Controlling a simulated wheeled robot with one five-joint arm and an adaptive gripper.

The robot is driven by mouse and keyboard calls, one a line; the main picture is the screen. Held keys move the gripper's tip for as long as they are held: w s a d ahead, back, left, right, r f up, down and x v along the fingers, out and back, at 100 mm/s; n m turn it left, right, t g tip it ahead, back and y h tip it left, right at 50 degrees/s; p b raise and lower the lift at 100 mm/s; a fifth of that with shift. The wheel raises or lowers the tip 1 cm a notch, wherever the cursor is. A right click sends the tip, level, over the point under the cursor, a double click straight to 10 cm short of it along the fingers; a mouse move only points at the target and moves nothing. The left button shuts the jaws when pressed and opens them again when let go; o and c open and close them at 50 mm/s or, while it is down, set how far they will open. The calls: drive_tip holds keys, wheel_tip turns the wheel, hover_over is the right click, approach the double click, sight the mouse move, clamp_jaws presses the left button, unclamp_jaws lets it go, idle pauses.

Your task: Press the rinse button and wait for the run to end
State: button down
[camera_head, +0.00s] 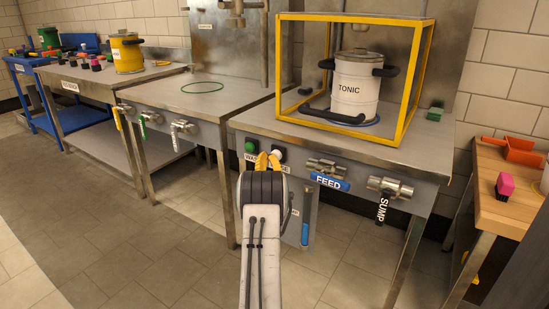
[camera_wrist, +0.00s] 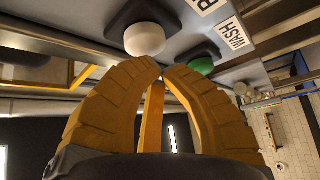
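The white button (camera_head: 278,152) sits on the front panel of the middle-right steel bench. Its label ends in "SE" in the head view and is partly hidden by my gripper. The green button (camera_head: 250,147), beside the label WASH, is to its left. My gripper (camera_head: 268,161) has yellow fingers with their tips close together and nothing between them. It is just in front of the panel, by the two buttons. In the wrist view the white button (camera_wrist: 144,39) is just beyond the fingertips (camera_wrist: 163,68), and the green button (camera_wrist: 202,66) is right of it. I cannot tell whether the tips touch the white button.
A TONIC pot (camera_head: 355,92) stands inside a yellow frame (camera_head: 407,85) on the bench. FEED (camera_head: 328,182) and SUMP (camera_head: 382,208) valves project from the front, right of the buttons. A wooden table (camera_head: 497,212) stands at the right. The floor at left is clear.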

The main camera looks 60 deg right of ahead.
drive_tip(key=shift+d, duration=0.6)
idle(0.7)
drive_tip(key=shift+a, duration=0.15)
idle(0.3)
drive_tip(key=shift+a, duration=0.8)
idle(0.5)
